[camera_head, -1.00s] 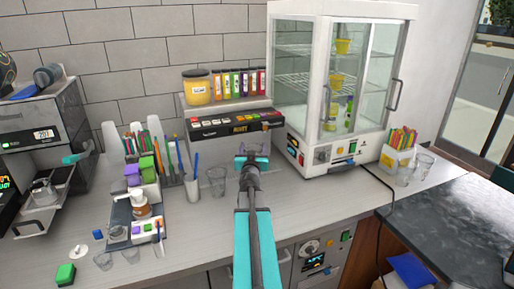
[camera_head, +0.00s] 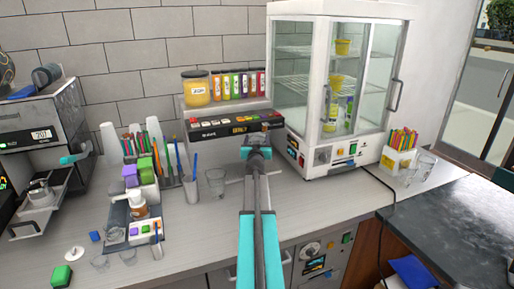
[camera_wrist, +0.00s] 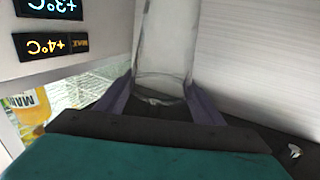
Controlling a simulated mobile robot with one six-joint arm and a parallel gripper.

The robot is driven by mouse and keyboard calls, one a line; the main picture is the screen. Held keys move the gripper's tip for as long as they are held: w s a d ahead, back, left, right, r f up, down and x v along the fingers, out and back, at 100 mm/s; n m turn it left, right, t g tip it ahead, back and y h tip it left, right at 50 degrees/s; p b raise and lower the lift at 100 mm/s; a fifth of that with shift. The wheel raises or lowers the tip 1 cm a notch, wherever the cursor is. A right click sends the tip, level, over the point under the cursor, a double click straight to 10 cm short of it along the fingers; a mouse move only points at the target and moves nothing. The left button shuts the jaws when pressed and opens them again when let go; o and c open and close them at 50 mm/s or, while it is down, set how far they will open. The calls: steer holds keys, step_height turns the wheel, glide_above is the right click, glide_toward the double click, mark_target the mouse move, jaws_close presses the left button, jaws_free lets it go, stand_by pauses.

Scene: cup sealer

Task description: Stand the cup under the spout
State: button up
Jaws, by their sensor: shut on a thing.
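A clear glass cup (camera_wrist: 165,45) is between the purple fingers of my gripper (camera_wrist: 163,103) in the wrist view, and the fingers are shut on it. In the head view my gripper (camera_head: 257,152) is in front of the drink dispenser (camera_head: 205,134), near the right end of its black button panel. My arm and gripper hide the held cup there. No spout can be made out under the panel. Another clear cup (camera_head: 215,182) stands on the counter left of my gripper.
A glass display cabinet (camera_head: 330,80) stands close on the right. Clear glasses (camera_head: 420,168) stand at the right. The counter (camera_head: 210,235) before the dispenser is mostly bare.

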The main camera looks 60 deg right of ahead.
steer(key=shift+w+d, duration=0.25)
steer(key=shift+d, duration=0.25)
steer(key=shift+w+d+f, duration=0.15)
steer(key=shift+w+d, duration=0.05)
steer(key=shift+d, duration=0.3)
steer(key=shift+a+f+b, duration=0.1)
steer(key=shift+f+b, duration=1.6)
steer(key=shift+b, duration=0.05)
steer(key=shift+f, duration=0.15)
steer(key=o, duration=1.2)
steer(key=shift+o, duration=0.2)
